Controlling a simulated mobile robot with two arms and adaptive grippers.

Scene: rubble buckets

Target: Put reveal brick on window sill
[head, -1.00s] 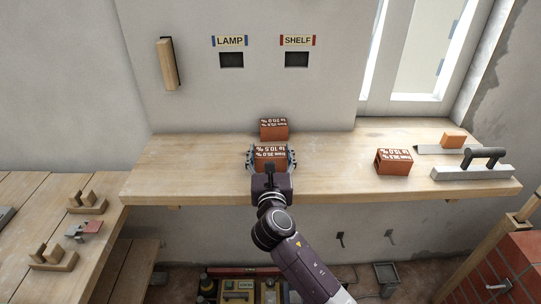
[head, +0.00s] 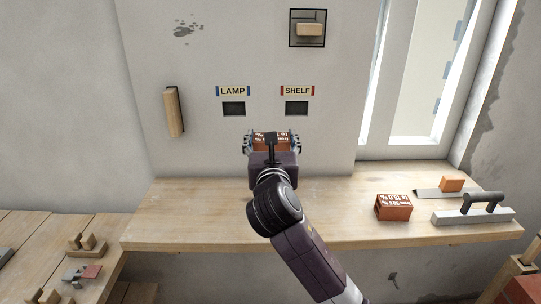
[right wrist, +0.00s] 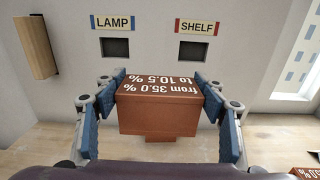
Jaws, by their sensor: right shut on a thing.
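My right gripper (head: 271,143) is shut on a red-brown brick (head: 265,137) with white print, held in front of the wall below the two labelled slots. In the right wrist view the held brick (right wrist: 160,105) reads "from 35.0 % to 10.5 %", with a blue-padded finger on each side. Part of another brick (right wrist: 171,138) shows below and behind it; my arm hides this one in the head view. A third printed brick (head: 393,207) lies on the wooden ledge (head: 190,215), toward the window (head: 415,90). Which brick is the reveal brick cannot be told. My left gripper is not in view.
Slots marked LAMP (head: 234,108) and SHELF (head: 297,108) are in the wall, with a wooden handle (head: 174,112) to the left. A trowel (head: 445,193), small orange block (head: 451,184) and handled float (head: 472,216) occupy the ledge's right end. Its left part is clear.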

